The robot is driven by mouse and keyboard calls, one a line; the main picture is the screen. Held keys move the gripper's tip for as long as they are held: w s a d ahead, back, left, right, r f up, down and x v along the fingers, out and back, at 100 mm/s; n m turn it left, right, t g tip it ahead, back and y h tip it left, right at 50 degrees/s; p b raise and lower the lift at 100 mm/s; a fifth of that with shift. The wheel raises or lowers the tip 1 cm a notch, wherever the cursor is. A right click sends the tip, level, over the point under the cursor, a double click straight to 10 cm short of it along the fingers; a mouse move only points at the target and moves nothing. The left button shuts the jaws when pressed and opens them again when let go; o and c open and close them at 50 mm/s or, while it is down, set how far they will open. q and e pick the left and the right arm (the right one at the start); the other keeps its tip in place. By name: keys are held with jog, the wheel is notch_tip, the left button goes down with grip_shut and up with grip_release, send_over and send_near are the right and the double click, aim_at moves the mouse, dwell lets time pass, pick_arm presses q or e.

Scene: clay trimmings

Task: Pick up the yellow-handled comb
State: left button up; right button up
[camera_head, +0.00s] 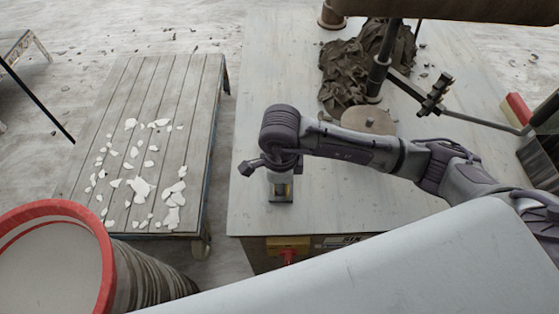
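My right arm comes in from the right over the pale worktable (330,205). Its gripper (281,186) points down near the table's front left edge. A small yellowish patch (282,189) shows at the gripper's lower end, with a dark piece below it close to the tabletop. I cannot tell whether this is the yellow-handled comb, and no comb is clearly visible elsewhere. The fingers are too small and covered to tell whether they are open or shut. My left gripper is not in view.
Behind my arm are a dark crumpled heap (345,72), a round wooden disc (368,120) and a black jointed stand (378,70). A slatted low table (165,85) with white shards is left, across a gap. A red-rimmed barrel (104,262) stands front left.

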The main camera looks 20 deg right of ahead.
grip_shut()
jog(key=shift+r, duration=0.15)
